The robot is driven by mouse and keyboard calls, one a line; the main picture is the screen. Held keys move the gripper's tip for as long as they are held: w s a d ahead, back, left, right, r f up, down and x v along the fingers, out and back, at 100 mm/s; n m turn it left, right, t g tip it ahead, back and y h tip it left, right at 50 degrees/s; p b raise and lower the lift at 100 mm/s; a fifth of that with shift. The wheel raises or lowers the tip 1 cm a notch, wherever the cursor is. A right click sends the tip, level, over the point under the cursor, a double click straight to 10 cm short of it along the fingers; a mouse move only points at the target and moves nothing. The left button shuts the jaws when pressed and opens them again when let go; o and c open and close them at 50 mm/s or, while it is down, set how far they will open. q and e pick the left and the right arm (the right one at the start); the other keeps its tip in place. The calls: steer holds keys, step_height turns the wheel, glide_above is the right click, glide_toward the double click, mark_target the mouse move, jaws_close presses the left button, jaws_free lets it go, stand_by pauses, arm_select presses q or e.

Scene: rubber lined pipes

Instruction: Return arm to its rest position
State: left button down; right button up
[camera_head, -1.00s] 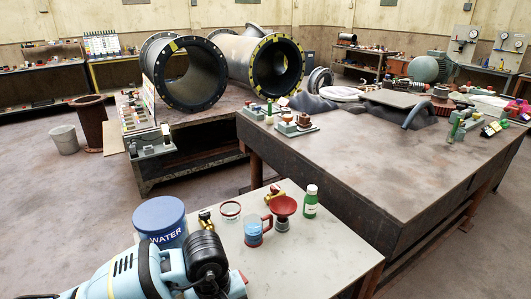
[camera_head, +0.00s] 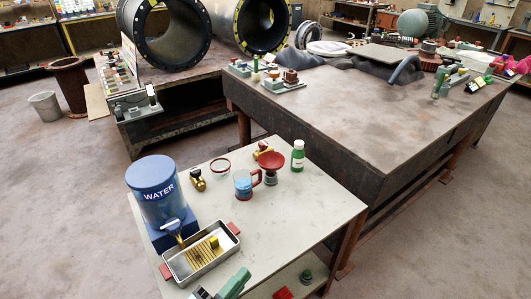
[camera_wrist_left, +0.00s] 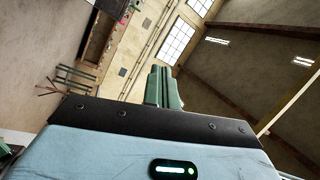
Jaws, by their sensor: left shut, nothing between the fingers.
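My left gripper (camera_head: 234,284) shows at the bottom edge of the head view, in front of the near edge of the small grey table (camera_head: 325,208). Only its green fingers show there; the rest of the arm is out of frame. In the left wrist view the green fingers (camera_wrist_left: 163,84) lie close together with nothing held. Behind them that view shows walls, windows and roof beams, so the gripper points away from the table. My right gripper is in neither view.
A metal tray (camera_head: 228,238) with red handles sits close to my left gripper, below a blue water dispenser (camera_head: 158,192). A large dark workbench (camera_head: 330,120) stands beyond.

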arm_select(q)
steer(key=s+a+f+n+g+y, duration=0.3)
steer(key=s+a+f+n+y, duration=0.2)
steer(key=s+a+f+n, duration=0.2)
steer(key=s+a+f+n+g+y, duration=0.3)
steer(key=s+a+f+n+y, duration=0.2)
steer(key=s+f+n, duration=0.6)
step_height(320, 180, down, 3)
steer(key=a+n, duration=0.1)
steer(key=a, duration=0.1)
steer(key=shift+a+r+g+y, duration=0.15)
steer(key=shift+a+g+y, duration=0.15)
steer(key=shift+a+g, duration=0.1)
steer(key=shift+w, duration=0.1)
